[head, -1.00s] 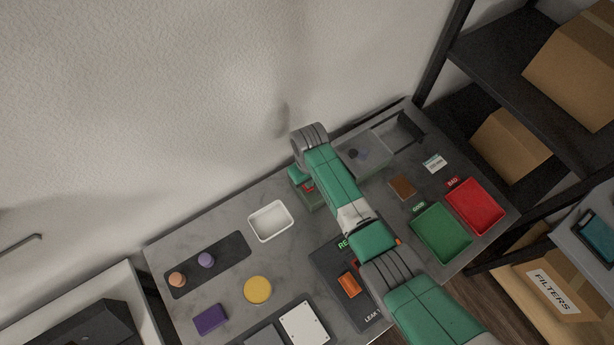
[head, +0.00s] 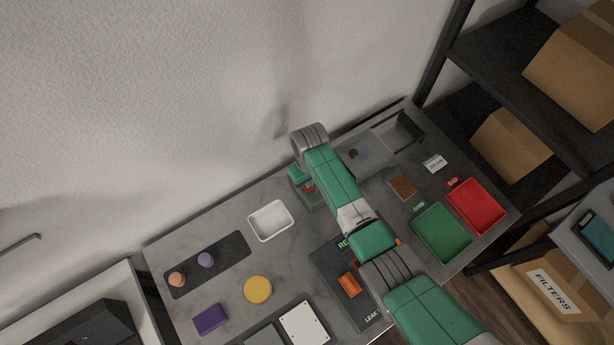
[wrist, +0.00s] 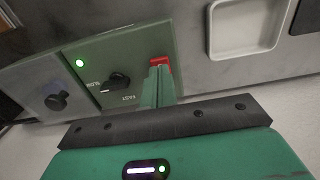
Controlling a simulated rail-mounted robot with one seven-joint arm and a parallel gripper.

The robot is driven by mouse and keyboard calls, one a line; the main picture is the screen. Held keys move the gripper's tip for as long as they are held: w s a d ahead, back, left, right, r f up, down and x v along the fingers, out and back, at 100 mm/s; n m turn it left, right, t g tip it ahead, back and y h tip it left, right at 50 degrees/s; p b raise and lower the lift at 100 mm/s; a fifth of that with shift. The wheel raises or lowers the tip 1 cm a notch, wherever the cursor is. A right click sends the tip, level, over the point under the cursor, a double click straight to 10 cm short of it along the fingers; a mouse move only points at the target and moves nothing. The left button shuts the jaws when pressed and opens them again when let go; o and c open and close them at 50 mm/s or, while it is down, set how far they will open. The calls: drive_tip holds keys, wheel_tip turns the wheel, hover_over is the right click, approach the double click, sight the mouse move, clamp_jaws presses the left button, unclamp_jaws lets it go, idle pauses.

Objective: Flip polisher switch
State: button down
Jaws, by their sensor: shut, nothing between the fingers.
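The polisher is a green box (head: 312,200) at the back of the bench, partly hidden by my arm in the head view. In the wrist view, its green panel (wrist: 130,50) shows a black knob (wrist: 116,82) between upside-down speed labels, and a lit green lamp (wrist: 80,63). A red switch-like piece (wrist: 160,61) is at the panel's right side. My gripper (wrist: 158,72) is shut and empty, its green fingertips right at the red piece and partly covering it. I cannot tell whether they touch it.
A grey unit with a dark knob (wrist: 57,102) adjoins the polisher. A white tray (head: 271,237) stands left of the polisher in the head view. Green (head: 441,259) and red (head: 490,221) trays stand at the right. A yellow disc (head: 257,290) lies at the front left.

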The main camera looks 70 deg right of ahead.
drive_tip(key=shift+f+b, duration=0.55)
drive_tip(key=shift+f, duration=0.25)
wheel_tip(320, 180, up, 7)
drive_tip(key=p, duration=0.7)
drive_tip(key=shift+r, duration=0.1)
idle(0.6)
